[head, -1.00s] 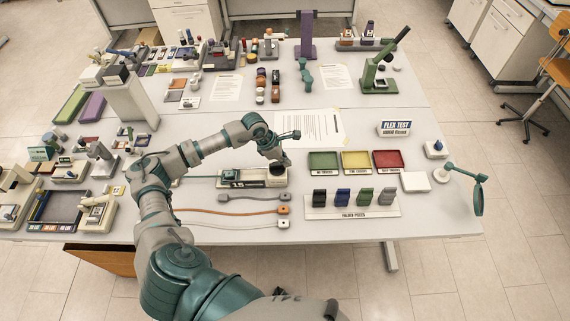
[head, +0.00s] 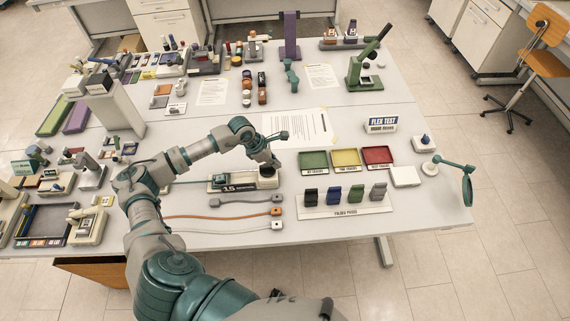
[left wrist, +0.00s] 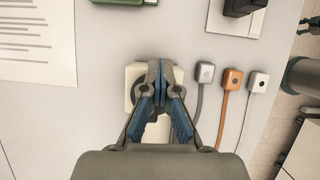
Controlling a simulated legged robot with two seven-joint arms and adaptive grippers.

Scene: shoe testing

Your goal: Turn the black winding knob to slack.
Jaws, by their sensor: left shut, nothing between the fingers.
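A cream tester base (head: 217,188) with a dark plate reading "15" and a small teal-topped block sits near the table's front. My left gripper (head: 274,163) points down over the base's right end. A dark round part (head: 266,171) shows there, partly covered by the gripper; I cannot make out the black winding knob clearly. In the left wrist view, the blue-padded fingers of my left gripper (left wrist: 158,68) are together with nothing between them. They cover the middle of the cream base (left wrist: 132,73), so any knob beneath is hidden. My right gripper is out of view.
Grey, orange and white cables with end blocks (head: 276,212) lie just in front. Green, yellow and red trays (head: 377,156) and a rack of folded pieces (head: 345,212) stand to the right. A paper sheet (head: 298,124) lies behind. The table's front edge is near.

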